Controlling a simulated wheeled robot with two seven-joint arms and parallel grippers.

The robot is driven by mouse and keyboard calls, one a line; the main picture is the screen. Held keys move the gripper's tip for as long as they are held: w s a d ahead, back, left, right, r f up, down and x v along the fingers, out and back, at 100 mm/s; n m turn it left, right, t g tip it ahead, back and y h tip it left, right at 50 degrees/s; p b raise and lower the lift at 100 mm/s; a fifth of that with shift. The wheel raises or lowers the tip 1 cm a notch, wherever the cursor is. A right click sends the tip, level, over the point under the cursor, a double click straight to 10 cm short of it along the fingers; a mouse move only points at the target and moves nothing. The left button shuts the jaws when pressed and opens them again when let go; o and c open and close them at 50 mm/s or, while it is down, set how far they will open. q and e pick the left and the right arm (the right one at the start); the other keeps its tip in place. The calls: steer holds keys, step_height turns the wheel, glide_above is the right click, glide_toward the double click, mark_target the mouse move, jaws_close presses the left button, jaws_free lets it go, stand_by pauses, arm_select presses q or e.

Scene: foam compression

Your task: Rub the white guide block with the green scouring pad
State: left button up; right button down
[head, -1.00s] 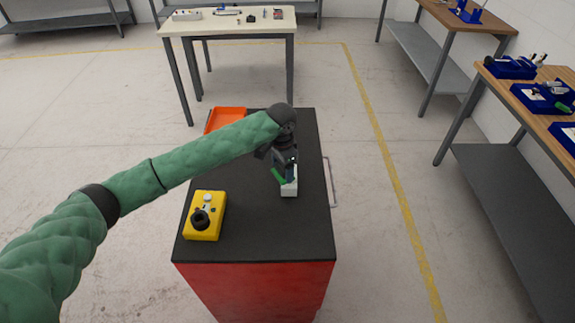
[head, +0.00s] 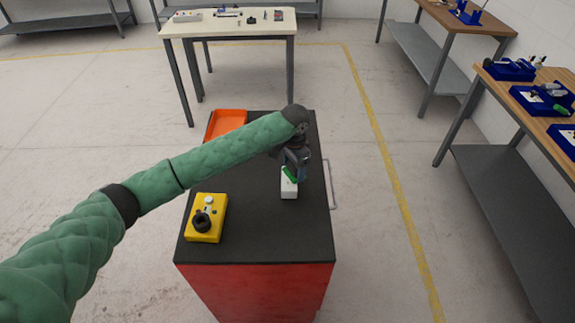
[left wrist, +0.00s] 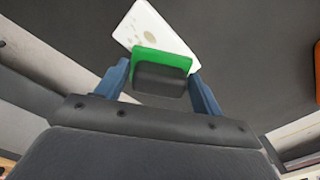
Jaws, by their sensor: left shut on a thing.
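The white guide block (head: 289,188) lies on the dark top of the red cabinet, right of its middle. In the left wrist view the green pad (left wrist: 162,56) sits between the blue fingers and overlaps the near part of the white block. I cannot tell for sure whether they touch. My right gripper is not in view.
A yellow box with a black knob (head: 205,218) stands on the cabinet top (head: 255,235) at the front left. An orange tray (head: 226,121) lies at the back left. Benches with blue trays (head: 510,69) stand at the right, apart from the cabinet.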

arm_select(q)
steer(key=shift+d, duration=0.25)
step_height(320, 180, up, 2)
steer(key=shift+r+p, duration=0.25)
steer(key=shift+p, duration=0.9)
steer(key=shift+r, duration=1.8)
steer(key=shift+r, duration=1.5)
